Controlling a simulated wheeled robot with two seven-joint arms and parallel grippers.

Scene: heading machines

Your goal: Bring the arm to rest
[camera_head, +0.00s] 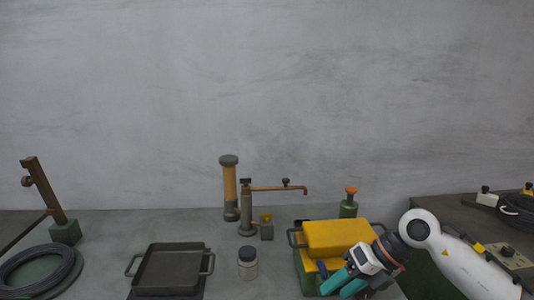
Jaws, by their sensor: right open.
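My right arm (465,265) comes in from the right, white with a dark wrist. Its gripper (338,285) has teal fingers and is open. The fingers point down and to the left, over the front right part of a yellow and green box (340,236). They overlap the box in the picture, and I cannot tell whether they touch it. I see nothing held between them. My left gripper is not in view.
A dark tray (170,268) with handles and a small jar (248,264) stand on the bench. A brass tap (247,208) and a green bottle (349,208) stand behind. A coiled hose (38,272) lies left. A dark cabinet (450,209) stands right.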

